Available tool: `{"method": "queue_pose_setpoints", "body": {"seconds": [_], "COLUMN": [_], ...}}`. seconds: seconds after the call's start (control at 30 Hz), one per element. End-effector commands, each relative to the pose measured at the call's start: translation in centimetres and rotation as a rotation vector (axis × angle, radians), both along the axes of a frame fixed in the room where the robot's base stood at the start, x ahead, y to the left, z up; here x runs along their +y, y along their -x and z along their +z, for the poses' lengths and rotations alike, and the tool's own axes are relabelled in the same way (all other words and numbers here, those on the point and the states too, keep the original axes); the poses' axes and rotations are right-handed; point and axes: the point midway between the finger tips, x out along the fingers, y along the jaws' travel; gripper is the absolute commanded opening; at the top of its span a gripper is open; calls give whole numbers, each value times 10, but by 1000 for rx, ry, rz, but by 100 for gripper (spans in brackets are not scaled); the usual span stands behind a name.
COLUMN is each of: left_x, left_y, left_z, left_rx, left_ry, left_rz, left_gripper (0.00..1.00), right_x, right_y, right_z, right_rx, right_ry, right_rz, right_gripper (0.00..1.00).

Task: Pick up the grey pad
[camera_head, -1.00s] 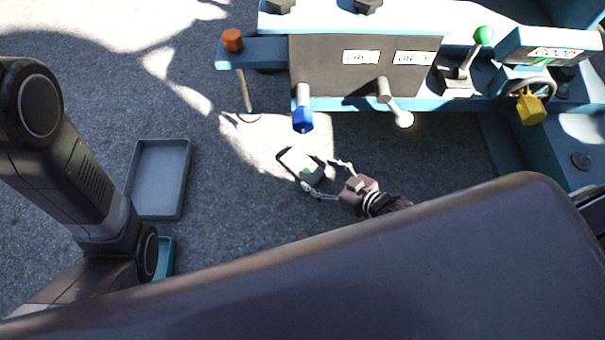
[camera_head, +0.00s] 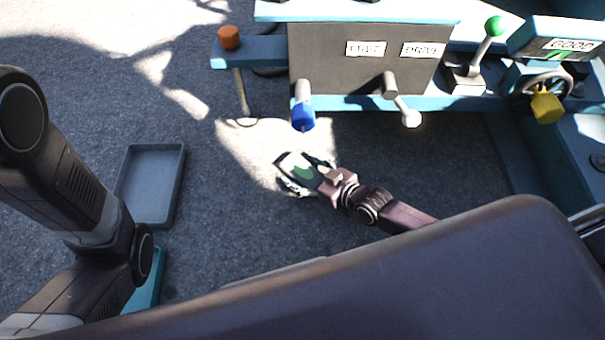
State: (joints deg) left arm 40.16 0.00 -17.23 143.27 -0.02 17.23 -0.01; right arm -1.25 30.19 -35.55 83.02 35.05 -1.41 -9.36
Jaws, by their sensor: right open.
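The grey pad (camera_head: 295,163) lies on the dark ground below the blue-handled lever, partly in a sunlit patch. Its top looks pale with a green mark. My right gripper (camera_head: 300,173) reaches in from the lower right, with its fingers spread on either side of the pad. The jaws are open, and part of the pad is hidden by the gripper. I cannot tell whether the fingers touch it. My left arm comes in at the left, but its gripper is out of sight.
The cable reel machine's dark panel (camera_head: 345,60) stands behind, with a blue-handled lever (camera_head: 303,116) and a white-knobbed lever (camera_head: 410,118) jutting forward. An orange knob (camera_head: 229,38) is at the left. An empty grey tray (camera_head: 151,184) lies left, with a teal bin (camera_head: 148,281) below it.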

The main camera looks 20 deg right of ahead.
Motion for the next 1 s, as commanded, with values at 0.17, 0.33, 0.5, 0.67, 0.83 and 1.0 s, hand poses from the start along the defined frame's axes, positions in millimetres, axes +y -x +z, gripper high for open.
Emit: {"method": "queue_pose_setpoints", "body": {"seconds": [0.17,0.33,0.5,0.67,0.83,1.0], "left_x": [0,0,0,0,0,0], "left_y": [0,0,0,0,-1,-1], "left_z": [1,1,1,1,4,22], "left_rx": [0,0,1,1,1,3], "left_ry": [0,0,0,0,0,-1], "left_rz": [0,0,0,0,0,1], "left_gripper": [38,38,38,38,38,38], "right_x": [0,0,0,0,0,0], "right_y": [0,0,0,0,0,0], "right_z": [1,0,0,1,5,25], "right_rx": [0,0,0,0,0,-1], "right_ry": [0,0,0,0,0,0], "right_rz": [0,0,0,0,0,0], "right_gripper": [67,48,29,22,22,22]}}
